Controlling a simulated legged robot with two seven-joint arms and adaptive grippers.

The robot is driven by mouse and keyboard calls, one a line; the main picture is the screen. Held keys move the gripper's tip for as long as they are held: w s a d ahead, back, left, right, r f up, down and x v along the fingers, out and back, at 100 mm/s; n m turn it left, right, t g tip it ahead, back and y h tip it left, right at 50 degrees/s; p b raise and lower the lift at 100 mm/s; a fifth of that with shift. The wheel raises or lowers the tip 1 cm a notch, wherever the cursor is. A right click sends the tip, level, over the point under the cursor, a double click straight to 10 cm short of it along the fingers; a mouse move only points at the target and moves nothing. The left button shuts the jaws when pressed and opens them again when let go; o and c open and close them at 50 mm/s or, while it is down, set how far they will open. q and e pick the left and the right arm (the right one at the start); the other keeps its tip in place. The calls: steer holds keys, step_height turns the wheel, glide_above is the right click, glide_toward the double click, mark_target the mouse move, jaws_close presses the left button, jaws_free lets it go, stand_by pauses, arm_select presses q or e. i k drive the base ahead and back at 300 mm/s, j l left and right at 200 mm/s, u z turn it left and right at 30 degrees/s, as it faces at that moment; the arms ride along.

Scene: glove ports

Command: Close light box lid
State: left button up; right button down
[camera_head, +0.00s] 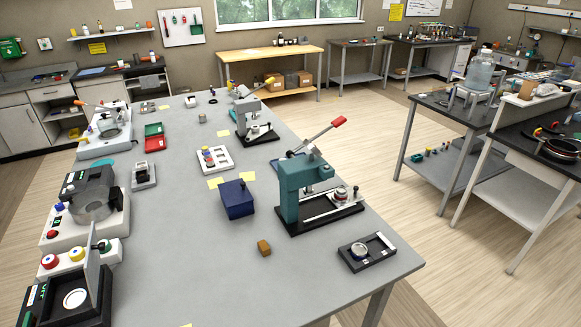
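What looks like the light box (68,302) is a black box at the lower left corner of the grey table. A round white disc (75,298) shows inside it, and green lettering glows on its left side. Its lid (94,268) is a thin grey panel that stands raised, close to upright, at the right side of the box. The box is partly cut off by the bottom edge of the picture. Neither of my grippers is in view.
A white unit with red and yellow buttons (77,254) stands just behind the box. A black and grey machine (90,200) is behind that. The front middle table is clear.

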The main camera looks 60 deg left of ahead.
mark_target(92, 261)
steer(key=i+u, duration=0.1)
steer(key=u, duration=0.4)
steer(key=i+u, duration=0.1)
steer(key=u, duration=0.35)
steer(key=i+l+u, duration=0.1)
steer(key=u, duration=0.4)
steer(key=l+u, duration=0.15)
steer(key=u, duration=2.15)
steer(key=j+u, duration=0.7)
steer(key=k+l, duration=0.05)
